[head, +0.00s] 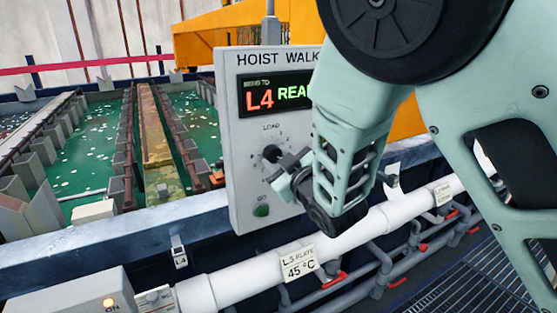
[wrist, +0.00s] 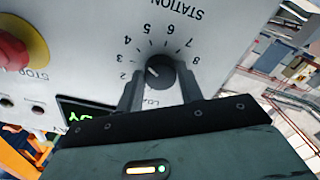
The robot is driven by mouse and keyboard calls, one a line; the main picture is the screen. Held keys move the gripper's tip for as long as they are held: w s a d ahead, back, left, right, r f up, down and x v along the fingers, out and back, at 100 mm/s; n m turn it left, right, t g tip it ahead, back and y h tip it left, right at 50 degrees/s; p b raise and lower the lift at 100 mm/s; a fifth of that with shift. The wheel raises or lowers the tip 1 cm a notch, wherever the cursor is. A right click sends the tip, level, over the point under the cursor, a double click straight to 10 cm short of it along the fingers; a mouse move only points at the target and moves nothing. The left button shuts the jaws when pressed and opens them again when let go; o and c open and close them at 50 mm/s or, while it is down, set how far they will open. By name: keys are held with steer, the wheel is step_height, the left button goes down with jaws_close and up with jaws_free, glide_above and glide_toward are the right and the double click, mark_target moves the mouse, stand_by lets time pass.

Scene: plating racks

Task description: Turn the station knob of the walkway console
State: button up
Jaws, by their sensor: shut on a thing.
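The station knob (wrist: 160,74) is a round black dial on the light grey walkway console (head: 236,170). In the wrist view it sits between my two gripper fingers, (wrist: 160,92) which are shut on its sides. Its white mark points up-left in that view, around the 3 and 4. The dial numbers and the word STATION appear upside down. In the head view the knob (head: 271,153) shows at the tip of my gripper (head: 282,163), below the word LOAD. The console display (head: 274,94) reads L4 in red and the start of READY in green; my arm hides its right part.
A red stop button (wrist: 22,48) in a yellow surround is beside the knob in the wrist view. A green button (head: 261,210) is low on the console. A white pipe (head: 350,238) with red-handled valves runs below. Green tanks (head: 190,125) lie behind at left.

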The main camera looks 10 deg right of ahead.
steer(key=o, duration=1)
steer(key=b+v, duration=0.2)
steer(key=v, duration=0.5)
steer(key=shift+s+b, duration=0.25)
steer(key=shift+b, duration=0.05)
